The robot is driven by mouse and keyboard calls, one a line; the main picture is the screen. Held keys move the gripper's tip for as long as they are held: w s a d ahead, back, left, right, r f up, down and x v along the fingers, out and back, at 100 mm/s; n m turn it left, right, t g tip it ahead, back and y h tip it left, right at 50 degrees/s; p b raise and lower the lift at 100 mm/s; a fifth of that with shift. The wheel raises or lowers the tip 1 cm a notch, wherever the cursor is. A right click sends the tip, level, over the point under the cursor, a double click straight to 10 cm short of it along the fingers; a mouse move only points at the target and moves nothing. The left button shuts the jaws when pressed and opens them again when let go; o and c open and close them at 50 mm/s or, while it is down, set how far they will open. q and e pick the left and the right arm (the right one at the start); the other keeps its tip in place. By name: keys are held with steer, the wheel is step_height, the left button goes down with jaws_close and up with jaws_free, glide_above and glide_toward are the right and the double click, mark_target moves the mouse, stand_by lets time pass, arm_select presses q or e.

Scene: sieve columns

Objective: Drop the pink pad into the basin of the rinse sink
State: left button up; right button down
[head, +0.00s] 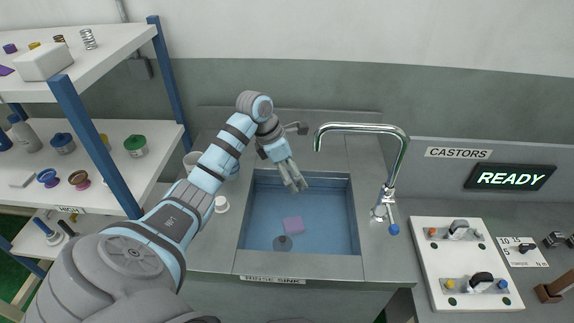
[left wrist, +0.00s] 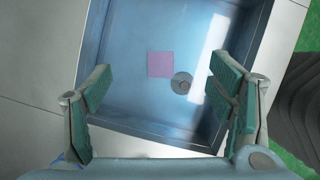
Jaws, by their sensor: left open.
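The pink pad (head: 293,224) lies flat on the floor of the blue rinse sink basin (head: 330,215), close to the round drain (head: 282,243). In the left wrist view the pad (left wrist: 160,64) is a pink square beside the drain (left wrist: 181,83). My left gripper (head: 294,186) is above the basin near its back edge, pointing down and clear of the pad. In the left wrist view its two green-padded fingers (left wrist: 163,88) are wide apart with nothing held between them. My right gripper shows in neither view.
A chrome faucet (head: 362,128) arches over the sink's right side. White cups (head: 221,204) stand on the counter left of the basin. A blue-and-white shelf rack (head: 88,112) stands at left. A white panel with knobs (head: 466,262) is at right.

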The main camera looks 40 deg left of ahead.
arm_select(q)
steer(key=v, duration=1.2)
steer(key=shift+w, duration=0.2)
